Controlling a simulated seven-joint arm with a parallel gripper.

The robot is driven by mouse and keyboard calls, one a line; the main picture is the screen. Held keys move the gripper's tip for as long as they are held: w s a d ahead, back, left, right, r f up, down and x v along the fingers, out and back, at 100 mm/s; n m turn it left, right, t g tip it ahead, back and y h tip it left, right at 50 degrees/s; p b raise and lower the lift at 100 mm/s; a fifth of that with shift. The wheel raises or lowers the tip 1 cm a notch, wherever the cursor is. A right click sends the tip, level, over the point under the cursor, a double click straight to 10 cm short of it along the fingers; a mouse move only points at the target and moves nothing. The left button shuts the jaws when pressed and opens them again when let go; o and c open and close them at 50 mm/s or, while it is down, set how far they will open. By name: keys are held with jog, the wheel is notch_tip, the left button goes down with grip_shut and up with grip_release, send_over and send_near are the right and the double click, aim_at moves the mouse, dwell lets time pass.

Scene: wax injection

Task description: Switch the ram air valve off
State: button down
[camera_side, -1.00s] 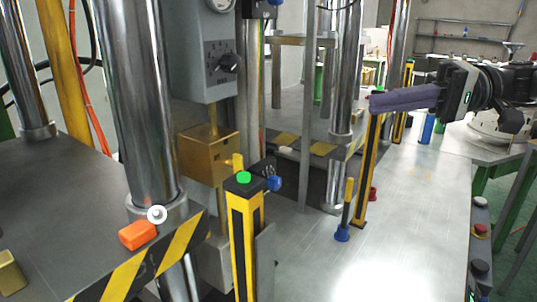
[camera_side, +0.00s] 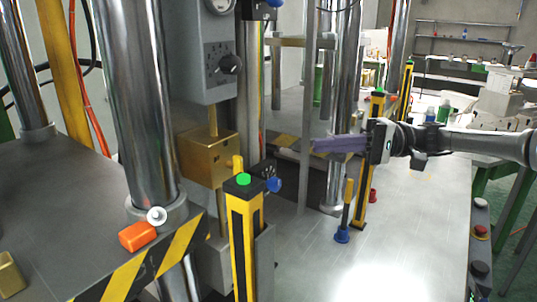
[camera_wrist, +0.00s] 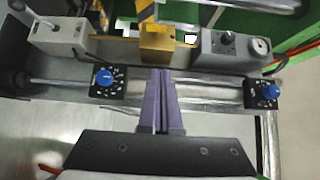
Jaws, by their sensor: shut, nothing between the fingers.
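My gripper (camera_side: 316,145) has long purple fingers. They are shut and empty, pointing left over the metal table in the side view. In the wrist view the closed fingers (camera_wrist: 160,74) point at the machine, between two blue knobs on black dial plates. The left blue knob (camera_wrist: 103,77) is nearer the fingers than the right blue knob (camera_wrist: 270,91). A blue knob (camera_side: 274,184) on a black plate also shows in the side view, left of and below the fingertips. No label tells me which control is the ram air valve. The fingers appear clear of both knobs.
A grey box with a lever (camera_wrist: 60,38) and a brass block (camera_wrist: 157,40) stand behind the knobs. A yellow-black post with a green button (camera_side: 244,180) stands in front of the machine. A yellow-handled tool with a blue base (camera_side: 343,233) stands on the table.

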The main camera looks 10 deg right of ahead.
send_near(235, 167)
jog(key=w+a, duration=0.2)
jog(key=w, duration=0.2)
jog(key=shift+s+a+r, duration=0.25)
jog(key=shift+s+a, duration=0.45)
jog(key=shift+a, duration=0.25)
jog(key=shift+s+a+r, duration=0.2)
jog(key=shift+s+a, duration=0.5)
jog(key=shift+a, duration=0.2)
